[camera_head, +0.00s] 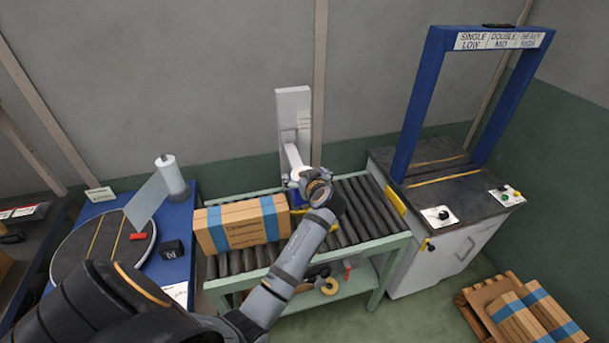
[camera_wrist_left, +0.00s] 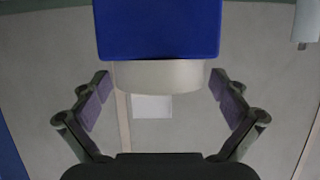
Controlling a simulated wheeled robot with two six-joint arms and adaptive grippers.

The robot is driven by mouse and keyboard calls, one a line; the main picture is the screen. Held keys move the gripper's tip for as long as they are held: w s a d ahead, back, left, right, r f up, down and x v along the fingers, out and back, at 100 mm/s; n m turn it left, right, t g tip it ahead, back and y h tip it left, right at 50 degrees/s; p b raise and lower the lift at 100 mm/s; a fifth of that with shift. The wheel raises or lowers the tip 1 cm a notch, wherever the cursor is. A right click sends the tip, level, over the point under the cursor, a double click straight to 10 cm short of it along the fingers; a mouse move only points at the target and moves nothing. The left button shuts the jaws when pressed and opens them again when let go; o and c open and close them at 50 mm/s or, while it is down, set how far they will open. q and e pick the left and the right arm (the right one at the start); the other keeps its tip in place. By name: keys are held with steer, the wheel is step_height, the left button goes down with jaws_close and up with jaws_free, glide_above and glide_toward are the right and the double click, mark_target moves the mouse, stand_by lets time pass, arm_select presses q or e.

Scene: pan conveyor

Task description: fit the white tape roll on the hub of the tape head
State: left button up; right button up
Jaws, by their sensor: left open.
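My left gripper (camera_wrist_left: 160,88) is open in the left wrist view, with one finger on each side of a white tape roll (camera_wrist_left: 148,76). Gaps show between the fingers and the roll. The roll sits directly against a blue block (camera_wrist_left: 156,28), which looks like part of the tape head; the hub is hidden, so I cannot tell how deeply the roll is seated. In the head view, my left arm reaches over the conveyor to the tape head's pale upright post (camera_head: 293,108), and my wrist covers most of the roll and fingers. My right gripper is not in view.
A taped carton (camera_head: 242,226) stands on the roller conveyor (camera_head: 368,214), left of my wrist. A blue-framed machine (camera_head: 420,105) stands to the right. A wrapping turntable (camera_head: 95,250) and film roll (camera_head: 171,174) are at left. A yellow roll (camera_head: 330,287) lies on the lower shelf.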

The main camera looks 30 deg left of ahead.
arm_select(q)
step_height(320, 180, up, 10)
stand_by(0.6)
stand_by(0.5)
